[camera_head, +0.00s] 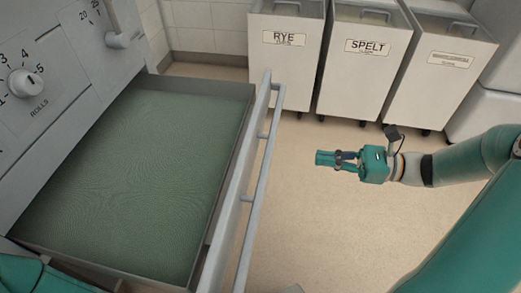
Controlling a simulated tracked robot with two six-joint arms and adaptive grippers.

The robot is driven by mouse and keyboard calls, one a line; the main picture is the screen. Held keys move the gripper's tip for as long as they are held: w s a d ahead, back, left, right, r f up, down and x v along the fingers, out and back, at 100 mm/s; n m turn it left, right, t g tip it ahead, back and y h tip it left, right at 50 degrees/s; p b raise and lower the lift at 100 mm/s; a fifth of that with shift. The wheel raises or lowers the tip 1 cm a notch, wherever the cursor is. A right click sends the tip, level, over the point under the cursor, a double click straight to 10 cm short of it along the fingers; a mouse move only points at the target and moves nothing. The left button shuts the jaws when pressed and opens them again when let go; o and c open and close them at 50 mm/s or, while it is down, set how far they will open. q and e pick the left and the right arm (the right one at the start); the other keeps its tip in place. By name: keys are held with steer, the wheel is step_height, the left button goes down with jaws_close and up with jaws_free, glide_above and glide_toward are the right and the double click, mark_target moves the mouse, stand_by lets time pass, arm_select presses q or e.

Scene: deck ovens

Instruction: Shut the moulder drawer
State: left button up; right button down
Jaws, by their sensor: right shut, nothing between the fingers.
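The moulder drawer (249,130) stands pulled out from the grey moulder (62,60) at the left. Its floor is green and looks empty. A long bar handle (262,175) runs along the drawer's front. My right gripper (325,159) is to the right of the handle, apart from it, pointing left toward it. Its fingers are shut with nothing between them. A teal part of mine shows at the bottom left corner, but the left gripper's fingers are not visible.
Several wheeled white bins stand at the back, among them one labelled RYE (284,60) and one labelled SPELT (362,65). The tan floor (320,225) between the drawer and my right arm is clear.

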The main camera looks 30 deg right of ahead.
steer(key=b, duration=0.4)
glide_toward(251, 145)
steer(key=x, duration=0.6)
steer(key=shift+a, duration=0.25)
steer(key=shift+w+a, duration=0.3)
steer(key=shift+a, duration=0.05)
